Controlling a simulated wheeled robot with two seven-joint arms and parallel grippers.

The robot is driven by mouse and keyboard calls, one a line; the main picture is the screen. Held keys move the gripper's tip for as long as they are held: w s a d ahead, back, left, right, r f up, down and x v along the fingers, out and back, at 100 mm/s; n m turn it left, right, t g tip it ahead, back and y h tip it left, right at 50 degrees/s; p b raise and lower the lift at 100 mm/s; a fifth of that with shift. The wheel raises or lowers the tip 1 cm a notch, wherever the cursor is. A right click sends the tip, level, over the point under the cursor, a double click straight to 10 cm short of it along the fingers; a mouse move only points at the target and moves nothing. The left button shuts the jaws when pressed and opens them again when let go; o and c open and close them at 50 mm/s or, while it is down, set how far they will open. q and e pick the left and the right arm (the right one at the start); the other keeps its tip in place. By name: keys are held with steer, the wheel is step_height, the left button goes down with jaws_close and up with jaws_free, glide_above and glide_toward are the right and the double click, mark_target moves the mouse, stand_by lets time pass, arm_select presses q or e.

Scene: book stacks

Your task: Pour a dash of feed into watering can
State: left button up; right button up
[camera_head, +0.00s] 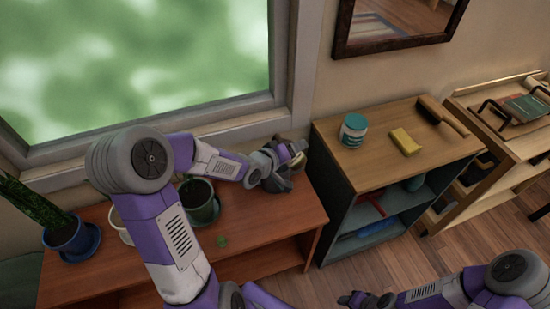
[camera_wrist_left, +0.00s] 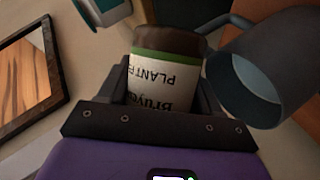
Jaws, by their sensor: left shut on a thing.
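The feed bottle (camera_wrist_left: 165,75), brown with a white and green label, is between the fingers of my left gripper (camera_wrist_left: 165,100), which is shut on it. Its label reads upside down in the left wrist view. The grey watering can (camera_wrist_left: 255,75) is right beside the bottle there, its round mouth facing the camera. In the head view my left gripper (camera_head: 270,162) is at the right end of the bench by the window, and the can and bottle are hard to separate there. My right gripper (camera_head: 355,299) is at the bottom edge, its jaws unclear. I see no liquid flowing.
Potted plants (camera_head: 64,229) (camera_head: 199,200) stand on the wooden bench (camera_head: 262,226). On the cabinet (camera_head: 375,165) to the right are a teal and white jar (camera_head: 353,130), a yellow sponge (camera_head: 405,141) and a brush (camera_head: 441,115). The bench front is mostly clear.

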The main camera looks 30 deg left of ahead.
arm_select(q)
steer(key=shift+r, duration=0.15)
stand_by(0.3)
steer(key=shift+d+n+p, duration=0.2)
steer(key=shift+n+p, duration=0.2)
steer(key=shift+p, duration=0.25)
stand_by(0.5)
steer(key=shift+d+f+n+t+h+p, duration=0.3)
steer(key=shift+f+n+h+p, duration=0.2)
steer(key=shift+n+h+p, duration=0.3)
stand_by(3.0)
steer(key=shift+d+f+n+h+p, duration=0.25)
steer(key=shift+n+h+p, duration=0.3)
steer(key=shift+p, duration=0.55)
stand_by(1.4)
